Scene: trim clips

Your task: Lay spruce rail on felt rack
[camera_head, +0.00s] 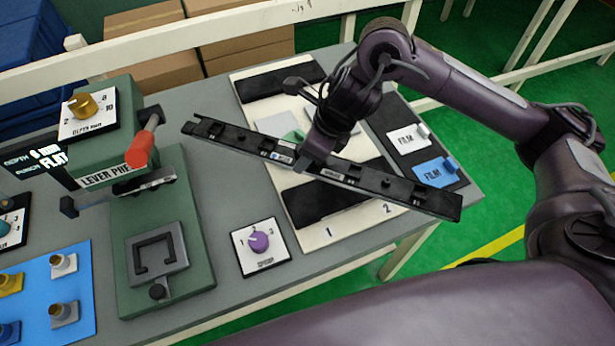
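A long black rail (405,188) with small clips and labels along it runs slantwise across the view, its left end higher in the picture. My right gripper (308,163) is shut around its middle; the fingertips are partly hidden by the wrist. The rail appears to be above a cream rack (312,240) with dark felt-like pads, one near pad (318,205) and one far pad (262,84), and the numbers 1 and 2 on its near edge. The rail crosses over the rack and covers part of it. My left gripper is not in view.
A green lever press (190,190) with a red-tipped lever stands left. A purple knob (259,241) sits between press and rack. Film pieces, white (406,138) and blue (434,171), lie on a dark panel right of the rack. A blue tray (85,290) with pegs is front left.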

